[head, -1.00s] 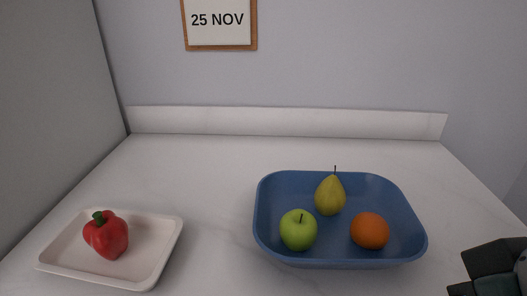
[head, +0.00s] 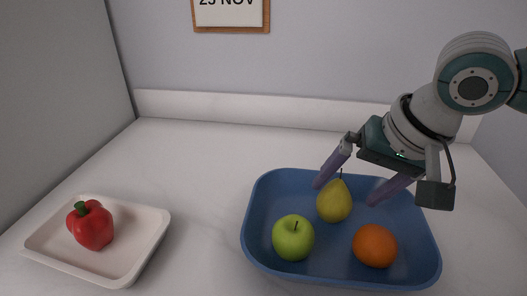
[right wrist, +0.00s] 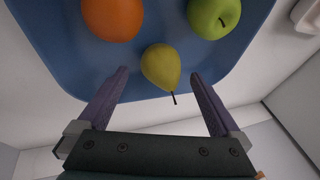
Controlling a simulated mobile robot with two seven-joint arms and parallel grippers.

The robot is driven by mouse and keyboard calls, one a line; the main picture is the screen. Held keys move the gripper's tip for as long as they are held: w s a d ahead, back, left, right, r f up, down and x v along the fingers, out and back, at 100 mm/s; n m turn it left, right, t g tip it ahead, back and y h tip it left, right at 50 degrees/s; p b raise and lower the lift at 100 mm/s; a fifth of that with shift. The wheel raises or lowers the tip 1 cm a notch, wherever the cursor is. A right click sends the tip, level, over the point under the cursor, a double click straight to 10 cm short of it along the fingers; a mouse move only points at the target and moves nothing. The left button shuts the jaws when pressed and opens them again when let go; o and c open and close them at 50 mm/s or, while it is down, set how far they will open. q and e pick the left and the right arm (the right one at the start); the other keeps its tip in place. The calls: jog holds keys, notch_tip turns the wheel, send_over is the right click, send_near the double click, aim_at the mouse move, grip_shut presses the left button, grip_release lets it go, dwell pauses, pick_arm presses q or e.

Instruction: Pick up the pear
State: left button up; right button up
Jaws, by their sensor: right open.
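The yellow-green pear (head: 334,203) stands in the blue tray (head: 259,258), toward its back, with its stem up. My right gripper (head: 346,190) is open above the back of the tray, with its two purple fingers to either side of the pear. In the right wrist view the pear (right wrist: 161,68) lies just ahead of the open fingers (right wrist: 160,75), between their lines and apart from both. My left gripper is not in view.
A green apple (head: 293,238) and an orange (head: 374,245) share the tray with the pear, nearer its front. A white tray (head: 147,250) with a red pepper (head: 91,226) stands at the left. The counter between the trays is clear. A wall with a calendar (head: 231,28) rises behind.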

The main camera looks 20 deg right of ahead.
aim_at(344, 193)
jog(key=x, duration=0.4)
jog(key=shift+a+b, duration=0.1)
jog(key=shift+b, duration=0.25)
jog(key=c, duration=1.5)
jog(key=shift+r, duration=0.1)
